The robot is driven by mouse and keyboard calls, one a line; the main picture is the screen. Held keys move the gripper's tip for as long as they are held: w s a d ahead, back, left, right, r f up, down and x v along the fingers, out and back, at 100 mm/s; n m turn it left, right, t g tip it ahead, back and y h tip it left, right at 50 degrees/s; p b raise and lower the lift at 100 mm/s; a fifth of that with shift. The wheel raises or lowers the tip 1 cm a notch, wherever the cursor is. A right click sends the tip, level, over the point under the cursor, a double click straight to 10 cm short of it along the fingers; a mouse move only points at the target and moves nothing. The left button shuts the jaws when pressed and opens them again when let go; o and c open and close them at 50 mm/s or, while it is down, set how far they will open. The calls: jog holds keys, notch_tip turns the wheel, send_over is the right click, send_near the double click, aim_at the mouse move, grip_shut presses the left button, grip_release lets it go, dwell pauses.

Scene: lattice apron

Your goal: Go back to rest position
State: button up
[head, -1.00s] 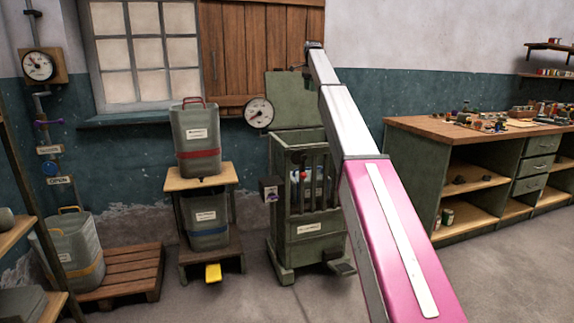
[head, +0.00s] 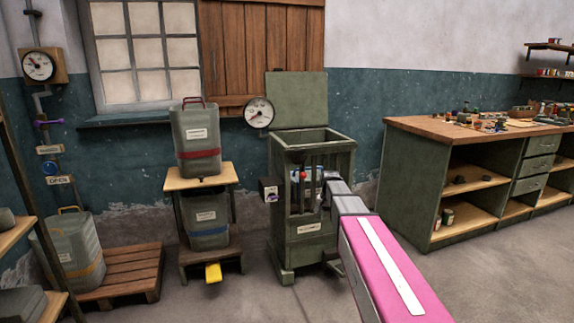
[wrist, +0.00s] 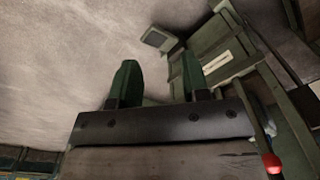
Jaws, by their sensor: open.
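My gripper (wrist: 160,82) shows in the wrist view with its two green fingers apart and nothing between them. The fingers cannot be made out in the head view. The cabinet's lid (head: 297,98) stands raised. In the wrist view the cabinet's lower front and label (wrist: 217,62) lie beyond the fingers, to the right.
A wooden-topped workbench (head: 436,126) stands at right. Stacked grey-green bins (head: 196,152) on a small stand, a yellow pedal (head: 213,273) and a pallet (head: 120,277) are at left. A pedal (wrist: 160,39) shows at the cabinet's foot. Floor between cabinet and workbench is clear.

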jog(key=s+f+n, duration=0.1)
jog(key=s+f, duration=0.3)
jog(key=s, duration=0.4)
jog(key=s+d+f+n, duration=0.1)
jog(key=s+f+n, duration=0.1)
jog(key=s, duration=0.7)
jog(key=s+f+n, duration=0.1)
jog(key=s+f, duration=0.4)
jog(key=s, duration=0.3)
jog(key=shift+s+d+f, duration=0.3)
jog(key=shift+s+d, duration=0.1)
jog(key=shift+o, duration=0.3)
